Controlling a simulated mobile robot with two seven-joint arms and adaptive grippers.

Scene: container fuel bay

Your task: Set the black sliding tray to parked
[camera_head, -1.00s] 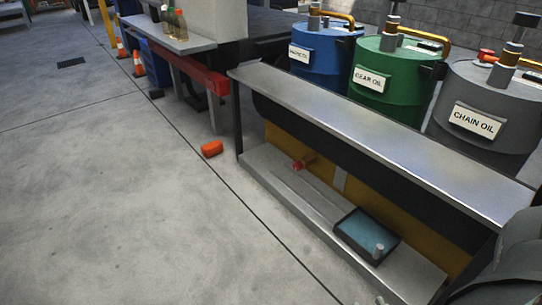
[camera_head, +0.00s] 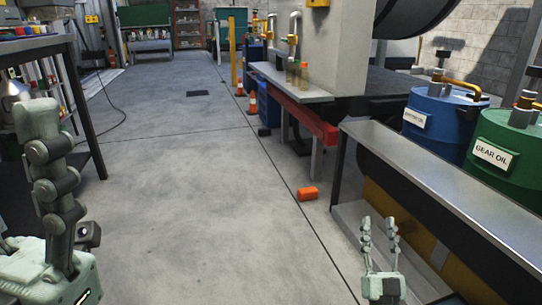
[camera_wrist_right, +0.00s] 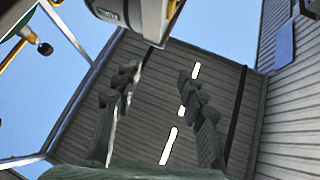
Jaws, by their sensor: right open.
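The black sliding tray is not clearly visible now; the lower shelf (camera_head: 348,222) under the steel-topped bench runs off the bottom of the head view, where it lay earlier. My right gripper (camera_head: 380,228) is open and empty in front of the bench, its fingers pointing up in the picture. In the right wrist view its two fingers (camera_wrist_right: 157,80) stand apart with nothing between them, against a ribbed ceiling.
The steel bench top (camera_head: 440,185) overhangs the lower shelf. A blue drum (camera_head: 440,125) and a green drum (camera_head: 505,150) stand behind it. An orange block (camera_head: 308,193) lies on the floor. A dark-legged table (camera_head: 85,110) stands left. The floor (camera_head: 200,190) between is open.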

